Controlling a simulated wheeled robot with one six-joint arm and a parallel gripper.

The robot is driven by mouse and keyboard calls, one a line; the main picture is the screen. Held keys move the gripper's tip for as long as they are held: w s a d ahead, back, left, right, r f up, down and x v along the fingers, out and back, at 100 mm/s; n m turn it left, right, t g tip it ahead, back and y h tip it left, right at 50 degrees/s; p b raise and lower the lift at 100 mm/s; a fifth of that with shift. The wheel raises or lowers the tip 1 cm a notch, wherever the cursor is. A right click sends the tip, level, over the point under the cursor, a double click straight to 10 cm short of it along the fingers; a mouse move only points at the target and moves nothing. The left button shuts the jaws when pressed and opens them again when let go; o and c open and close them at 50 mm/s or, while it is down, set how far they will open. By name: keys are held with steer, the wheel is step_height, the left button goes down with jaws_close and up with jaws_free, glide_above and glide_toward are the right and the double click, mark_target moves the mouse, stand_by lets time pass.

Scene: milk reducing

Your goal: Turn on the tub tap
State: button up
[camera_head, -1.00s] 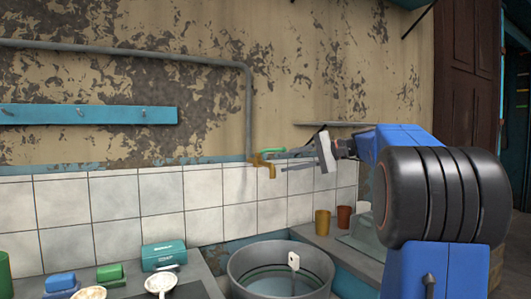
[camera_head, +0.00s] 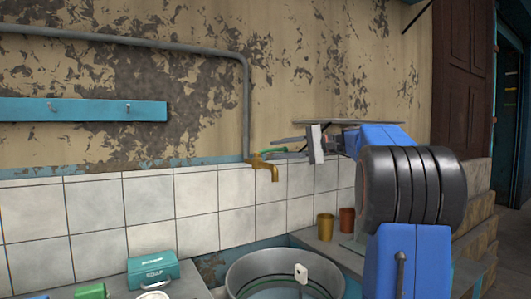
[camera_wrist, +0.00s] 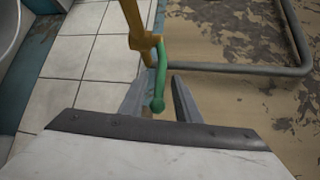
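The brass tap (camera_head: 273,172) is at the wall end of the grey pipe, above the round metal tub (camera_head: 247,269). Its green lever handle (camera_head: 270,151) shows above the spout, partly behind my gripper (camera_head: 285,146). My gripper reaches in from the right at handle height. In the wrist view, the tap (camera_wrist: 137,30) comes in from the top and the green handle (camera_wrist: 160,75) points down toward my gripper (camera_wrist: 158,95). The fingers are apart, and the handle's round end shows in the gap between them. I cannot tell whether a finger touches the handle.
A pipe (camera_head: 246,105) runs up the wall behind the tap. A white-headed thing (camera_head: 301,274) rests at the tub's rim. Two cups (camera_head: 326,227) stand on the ledge at right. A narrow shelf (camera_head: 345,122) is close above my arm.

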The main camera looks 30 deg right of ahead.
mark_target(267, 151)
steer(key=shift+x, duration=2.45)
steer(key=shift+c, duration=0.6)
jaws_close()
